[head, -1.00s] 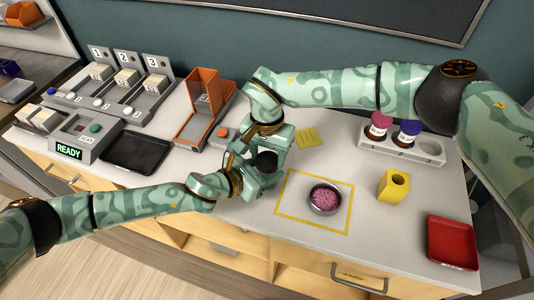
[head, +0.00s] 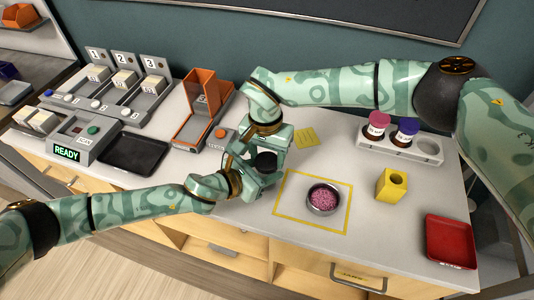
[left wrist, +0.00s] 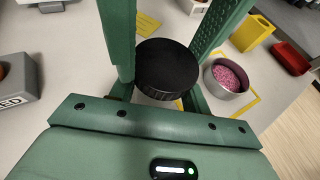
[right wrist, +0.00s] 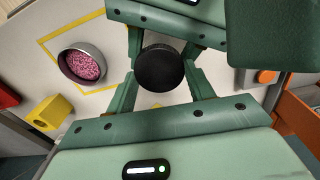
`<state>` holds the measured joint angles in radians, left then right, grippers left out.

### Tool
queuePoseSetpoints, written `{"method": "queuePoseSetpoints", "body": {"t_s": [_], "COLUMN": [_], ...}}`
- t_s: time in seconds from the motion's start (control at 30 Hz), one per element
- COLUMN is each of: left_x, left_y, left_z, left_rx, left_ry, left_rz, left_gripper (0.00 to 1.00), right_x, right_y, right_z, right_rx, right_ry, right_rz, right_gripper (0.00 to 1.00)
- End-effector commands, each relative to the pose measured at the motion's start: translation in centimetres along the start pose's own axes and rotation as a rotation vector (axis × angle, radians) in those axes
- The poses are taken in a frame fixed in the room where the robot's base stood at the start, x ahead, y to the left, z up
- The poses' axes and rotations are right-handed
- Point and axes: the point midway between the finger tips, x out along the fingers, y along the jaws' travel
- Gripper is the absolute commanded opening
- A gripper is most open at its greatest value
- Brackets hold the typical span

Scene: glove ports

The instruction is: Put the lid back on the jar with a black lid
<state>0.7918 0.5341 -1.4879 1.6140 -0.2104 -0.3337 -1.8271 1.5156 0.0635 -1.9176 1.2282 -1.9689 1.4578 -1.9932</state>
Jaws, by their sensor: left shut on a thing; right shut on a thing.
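The black lid (head: 266,161) is between my two grippers, above the table left of the yellow-outlined square. It also shows as a dark disc in the left wrist view (left wrist: 167,68) and in the right wrist view (right wrist: 160,68). My right gripper (right wrist: 162,84) is shut with its fingers at the lid's sides. My left gripper (left wrist: 160,92) is shut lower down, around the jar (left wrist: 155,98), of which only a pale bit shows under the lid. The fingers hide most of the jar. I cannot tell whether the lid is seated on its rim.
A metal bowl of pink grains (head: 323,198) stands inside the yellow square (head: 346,215). A rack (head: 428,150) holds jars with magenta and blue lids. A yellow block (head: 391,184), red tray (head: 450,242), black tray (head: 133,153) and orange chute (head: 201,93) stand around.

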Motion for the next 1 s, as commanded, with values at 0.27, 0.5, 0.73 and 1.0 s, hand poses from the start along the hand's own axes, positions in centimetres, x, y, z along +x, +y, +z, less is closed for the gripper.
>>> {"method": "queuePoseSetpoints", "body": {"t_s": [0.27,0.5,0.73,1.0], "left_x": [0.1,0.2,0.2,0.2], "left_y": [0.1,0.1,0.0,0.0], "left_z": [1.4,1.4,1.4,1.4], "left_rx": [0.013,0.013,0.013,0.013], "left_ry": [-0.025,-0.026,-0.026,-0.026], "left_rz": [-0.001,-0.002,-0.003,-0.003], "left_gripper": [0.06,0.06,0.06,0.06], "right_x": [0.9,1.3,1.7,1.7], "right_y": [0.2,0.2,0.2,0.2], "right_z": [0.7,0.8,0.8,0.8], "right_rx": [-0.011,-0.014,-0.017,-0.018], "right_ry": [-0.013,-0.013,-0.012,-0.01], "right_rz": [0.012,0.011,0.01,0.009], "right_gripper": [0.32,0.32,0.32,0.32]}}
